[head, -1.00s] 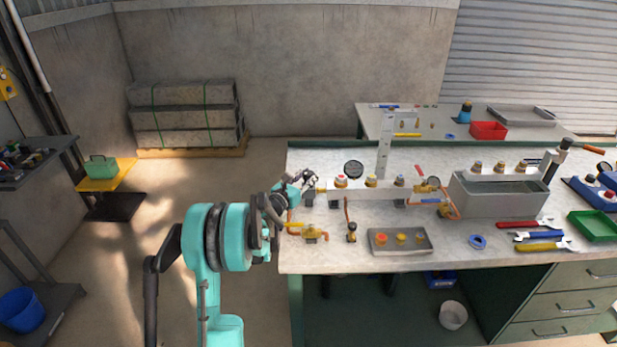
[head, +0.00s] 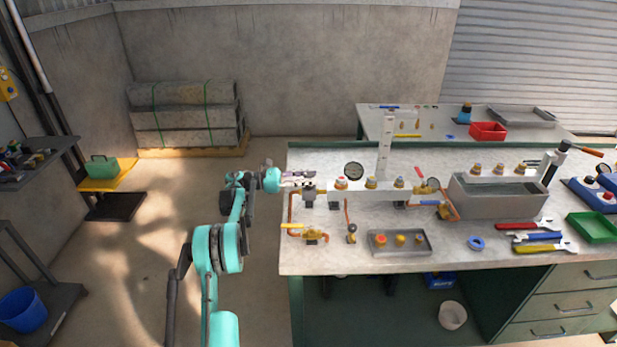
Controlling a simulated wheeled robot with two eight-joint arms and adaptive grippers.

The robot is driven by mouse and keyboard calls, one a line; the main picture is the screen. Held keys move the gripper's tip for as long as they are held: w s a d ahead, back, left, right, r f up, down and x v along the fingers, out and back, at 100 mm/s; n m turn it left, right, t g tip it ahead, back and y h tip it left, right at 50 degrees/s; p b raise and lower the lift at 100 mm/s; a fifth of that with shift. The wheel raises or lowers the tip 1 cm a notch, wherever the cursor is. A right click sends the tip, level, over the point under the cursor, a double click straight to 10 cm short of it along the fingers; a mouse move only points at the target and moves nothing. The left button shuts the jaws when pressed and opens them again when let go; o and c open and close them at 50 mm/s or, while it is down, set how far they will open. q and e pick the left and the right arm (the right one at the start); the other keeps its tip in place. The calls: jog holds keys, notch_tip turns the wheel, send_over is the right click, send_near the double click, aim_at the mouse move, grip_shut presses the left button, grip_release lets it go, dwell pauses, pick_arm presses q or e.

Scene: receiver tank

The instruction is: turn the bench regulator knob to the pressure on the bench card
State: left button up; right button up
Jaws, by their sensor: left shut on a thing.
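My left gripper (head: 297,180) reaches in from the left to the left end of the pale manifold rail on the bench. It is shut on the bench regulator knob, which the fingers mostly hide. The regulator body (head: 309,195) shows just below the fingers, with a copper pipe running down from it. A round dark-faced gauge (head: 354,170) stands behind the rail; its reading is too small to tell. I cannot make out the bench card's writing. My right gripper is not in view.
Several capped fittings, including a red-topped one (head: 341,183), sit along the rail. A yellow-handled valve (head: 311,236), a grey tray (head: 428,245), a grey tank (head: 492,204) and wrenches (head: 545,247) are on the bench.

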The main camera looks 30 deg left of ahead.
pick_arm(q)
jog(key=shift+m+g+h, duration=0.6)
jog(key=shift+m+g, duration=0.1)
jog(key=shift+g, duration=0.2)
jog(key=o, duration=1.2)
jog(key=shift+d, duration=0.1)
jog(key=v, duration=0.7)
jog(key=shift+a, duration=0.25)
jog(key=shift+s, duration=0.1)
